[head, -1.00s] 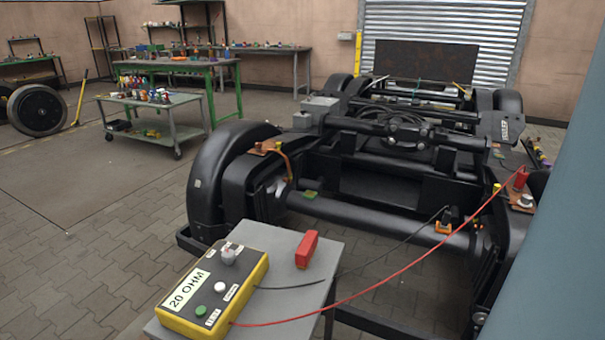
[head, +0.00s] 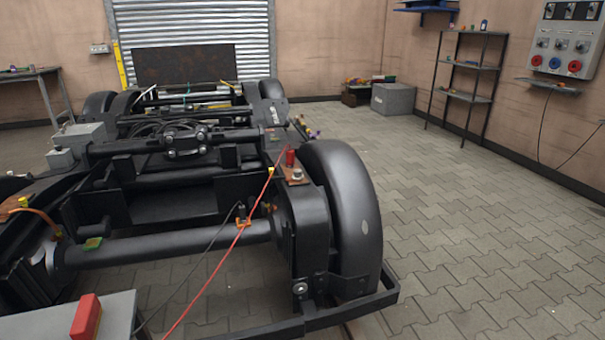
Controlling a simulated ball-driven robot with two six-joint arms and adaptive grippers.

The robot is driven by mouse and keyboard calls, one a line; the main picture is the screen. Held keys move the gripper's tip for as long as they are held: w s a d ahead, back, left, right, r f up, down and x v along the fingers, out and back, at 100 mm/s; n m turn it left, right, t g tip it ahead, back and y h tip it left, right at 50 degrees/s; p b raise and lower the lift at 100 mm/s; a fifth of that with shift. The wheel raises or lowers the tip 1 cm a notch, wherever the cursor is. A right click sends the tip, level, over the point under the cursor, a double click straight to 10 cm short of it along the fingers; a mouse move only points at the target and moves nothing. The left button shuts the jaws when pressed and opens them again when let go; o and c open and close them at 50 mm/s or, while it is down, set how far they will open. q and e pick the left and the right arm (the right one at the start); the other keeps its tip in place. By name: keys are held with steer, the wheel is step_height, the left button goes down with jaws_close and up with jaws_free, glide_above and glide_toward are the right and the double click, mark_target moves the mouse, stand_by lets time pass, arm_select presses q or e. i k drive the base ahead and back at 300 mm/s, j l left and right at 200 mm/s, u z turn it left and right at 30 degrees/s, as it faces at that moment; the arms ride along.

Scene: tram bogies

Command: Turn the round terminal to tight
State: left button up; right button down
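A copper-coloured plate (head: 294,181) lies on top of the bogie frame, just left of the right wheel. A small silver round piece (head: 298,174) sits on it and may be the round terminal; it is too small to tell whether it is tight. A red clip (head: 290,158) stands upright beside it at the end of a red cable (head: 232,246). A black clip (head: 240,211) with a black cable stands by an orange piece (head: 243,223) on the axle. Another copper-coloured piece (head: 14,206) shows at the left edge. Neither of my grippers is in view.
The black bogie (head: 165,178) fills the left half, with a large wheel (head: 345,215) at its right. A grey table corner (head: 45,322) with a red block (head: 86,317) is at lower left. The paved floor on the right is open, up to a shelf rack (head: 468,80) and wall panel (head: 570,40).

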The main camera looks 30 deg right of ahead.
mark_target(297, 176)
steer(key=z, duration=0.95)
steer(key=i+u, duration=0.15)
steer(key=u, duration=0.3)
steer(key=i+l+u, duration=0.15)
steer(key=u, duration=0.25)
steer(key=i+l+u, duration=0.1)
steer(key=u, duration=0.35)
steer(key=l, duration=0.1)
